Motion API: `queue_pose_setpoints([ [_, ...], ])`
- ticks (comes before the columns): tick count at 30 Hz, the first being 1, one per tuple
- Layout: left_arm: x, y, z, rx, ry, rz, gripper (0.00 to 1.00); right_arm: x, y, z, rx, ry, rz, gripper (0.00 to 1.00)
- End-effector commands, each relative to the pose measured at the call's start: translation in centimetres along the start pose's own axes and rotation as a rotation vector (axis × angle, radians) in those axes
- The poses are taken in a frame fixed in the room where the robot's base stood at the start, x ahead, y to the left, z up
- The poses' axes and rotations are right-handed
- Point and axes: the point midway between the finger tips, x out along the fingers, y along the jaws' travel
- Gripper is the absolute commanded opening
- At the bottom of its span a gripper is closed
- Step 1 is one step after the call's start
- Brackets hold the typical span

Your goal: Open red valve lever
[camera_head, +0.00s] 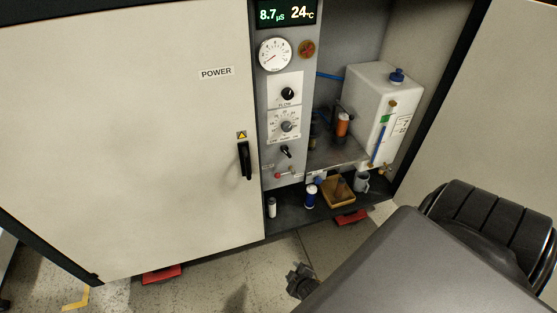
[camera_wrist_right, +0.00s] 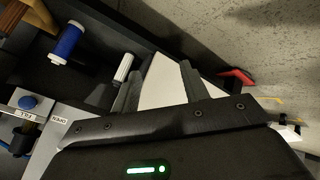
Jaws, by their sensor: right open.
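The red valve lever (camera_head: 279,175) is a small red-tipped handle low on the grey control panel (camera_head: 284,155), below a black knob. I cannot make it out in the right wrist view. My right gripper (camera_head: 301,281) is below and in front of the panel, over the floor and apart from the lever. In the right wrist view its two dark fingers (camera_wrist_right: 160,68) are spread with nothing held between them. My left gripper is not in view.
A dark shelf holds a white cylinder (camera_head: 271,207), a blue-and-white bottle (camera_head: 311,196), a tan tray (camera_head: 338,192) and a grey mug (camera_head: 361,182). A white tank (camera_head: 376,105) stands above. A closed POWER door (camera_head: 130,130) is left; floor (camera_head: 225,275) lies in front.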

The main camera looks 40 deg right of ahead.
Motion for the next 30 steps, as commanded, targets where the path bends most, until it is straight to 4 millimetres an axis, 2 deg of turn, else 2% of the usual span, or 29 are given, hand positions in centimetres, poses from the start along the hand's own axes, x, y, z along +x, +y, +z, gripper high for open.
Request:
queue_pose_setpoints([
  [1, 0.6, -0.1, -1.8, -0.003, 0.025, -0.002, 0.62, 2.3, 1.9, -2.8, -0.023, 0.076, 0.090, 0.45],
  [3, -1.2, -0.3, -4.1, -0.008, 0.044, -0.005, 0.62, 2.8, 5.7, -7.1, -0.059, 0.161, 0.222, 0.45],
  [6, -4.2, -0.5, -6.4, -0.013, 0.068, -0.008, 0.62, 2.0, 10.6, -12.0, -0.092, 0.249, 0.400, 0.45],
  [10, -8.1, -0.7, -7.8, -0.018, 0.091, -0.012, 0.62, -0.2, 15.6, -15.9, -0.108, 0.310, 0.587, 0.45],
  [15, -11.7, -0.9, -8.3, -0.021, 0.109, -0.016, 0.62, -2.8, 19.2, -18.2, -0.108, 0.337, 0.729, 0.45],
  [19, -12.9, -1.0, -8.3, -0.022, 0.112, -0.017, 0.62, -3.8, 20.2, -18.7, -0.107, 0.341, 0.768, 0.45],
  [25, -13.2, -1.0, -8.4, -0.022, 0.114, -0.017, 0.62, -3.6, 20.7, -19.0, -0.108, 0.341, 0.773, 0.45],
  [30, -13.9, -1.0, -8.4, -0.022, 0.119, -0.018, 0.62, -2.0, 22.2, -19.8, -0.109, 0.342, 0.774, 0.45],
])
